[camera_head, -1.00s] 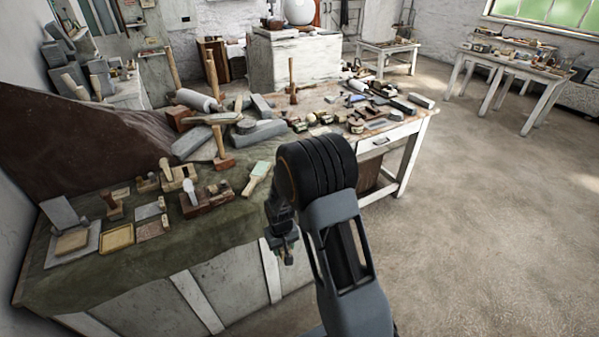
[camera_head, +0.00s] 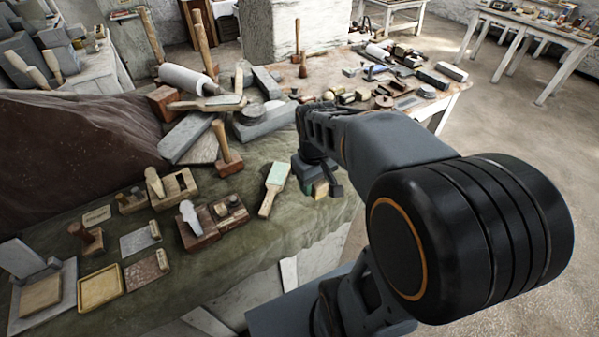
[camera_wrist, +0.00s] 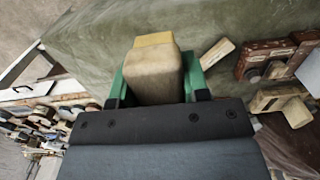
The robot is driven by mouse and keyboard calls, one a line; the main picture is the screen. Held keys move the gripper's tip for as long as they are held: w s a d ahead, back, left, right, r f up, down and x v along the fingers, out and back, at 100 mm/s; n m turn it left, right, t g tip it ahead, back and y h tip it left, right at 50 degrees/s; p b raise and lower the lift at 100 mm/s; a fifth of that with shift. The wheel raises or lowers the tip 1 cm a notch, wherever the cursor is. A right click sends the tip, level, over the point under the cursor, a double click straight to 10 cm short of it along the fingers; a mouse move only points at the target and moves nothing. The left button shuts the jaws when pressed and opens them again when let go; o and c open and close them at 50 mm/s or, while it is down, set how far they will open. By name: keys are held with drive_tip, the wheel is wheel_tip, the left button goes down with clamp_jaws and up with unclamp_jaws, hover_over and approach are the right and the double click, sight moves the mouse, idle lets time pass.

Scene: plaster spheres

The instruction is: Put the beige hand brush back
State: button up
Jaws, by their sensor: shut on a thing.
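The beige hand brush (camera_wrist: 154,76) is a beige block with a yellowish far end. In the wrist view it sits between the green fingers of my gripper (camera_wrist: 155,88), which is shut on it. In the head view my gripper (camera_head: 318,182) is near the right front edge of the green cloth, and only a small tan part of the brush (camera_head: 320,188) shows beneath it. I cannot tell whether the brush is clear of the cloth or touching it. My arm hides part of the bench behind.
A pale-handled tool with a mint pad (camera_head: 273,187) lies just left of my gripper. A wooden mallet (camera_head: 227,150), planes (camera_head: 212,220) and trays (camera_head: 101,287) stand farther left. Behind are stone blocks (camera_head: 262,120) and a tool-covered bench end. Bare green cloth (camera_head: 255,238) lies in front.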

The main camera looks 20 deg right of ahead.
drive_tip(key=w+d+f, duration=0.1)
drive_tip(key=w+f, duration=0.1)
drive_tip(key=w, duration=0.1)
drive_tip(key=w+d+f+p, duration=0.1)
drive_tip(key=w+f, duration=0.2)
drive_tip(key=w, duration=0.1)
drive_tip(key=w+d+f+p, duration=0.1)
drive_tip(key=w+f, duration=0.2)
drive_tip(key=w, duration=0.1)
drive_tip(key=shift+d, duration=0.15)
drive_tip(key=shift+w+d+f, duration=0.1)
drive_tip(key=shift+w+f, duration=0.35)
drive_tip(key=shift+f, duration=0.15)
drive_tip(key=shift+w+f+p, duration=0.1)
drive_tip(key=shift+f+p, duration=0.2)
drive_tip(key=shift+f, duration=1.25)
drive_tip(key=shift+f, duration=0.15)
drive_tip(key=shift+f, duration=0.15)
drive_tip(key=o, duration=0.8)
drive_tip(key=shift+o, duration=0.2)
